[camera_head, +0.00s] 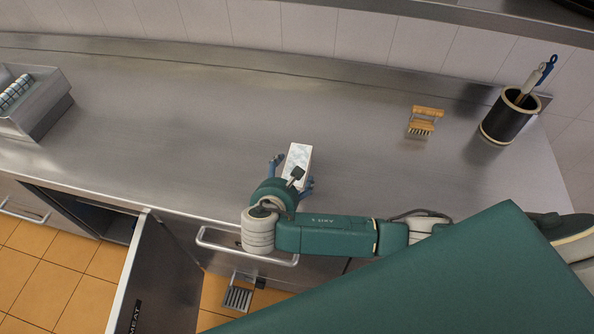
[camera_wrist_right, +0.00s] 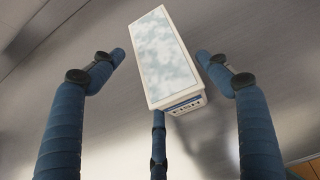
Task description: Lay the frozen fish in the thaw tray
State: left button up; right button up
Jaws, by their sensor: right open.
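The frozen fish is a white box-shaped block (camera_head: 299,158) with a pale, frosty top, lying on the steel counter. In the right wrist view the block (camera_wrist_right: 163,55) shows a label reading FISH on its near end. My right gripper (camera_head: 291,175) is open, with blue fingers on either side of the block's near part and a third finger at its near end. In the right wrist view the gripper (camera_wrist_right: 161,62) shows gaps beside the block. No thaw tray can be made out for certain. My left gripper is out of view.
A metal bin (camera_head: 48,108) with a checked roll (camera_head: 16,91) stands at the far left. A wooden brush (camera_head: 424,121) and a dark utensil pot (camera_head: 508,117) are at the right. A cabinet door (camera_head: 160,275) hangs open below. The counter's left-middle is clear.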

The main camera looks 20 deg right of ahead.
aim_at(300, 155)
jog(key=x, duration=0.4)
jog(key=shift+w+d, duration=0.1)
jog(key=c, duration=1.1)
jog(key=shift+r, duration=0.15)
jog(key=c, duration=0.6)
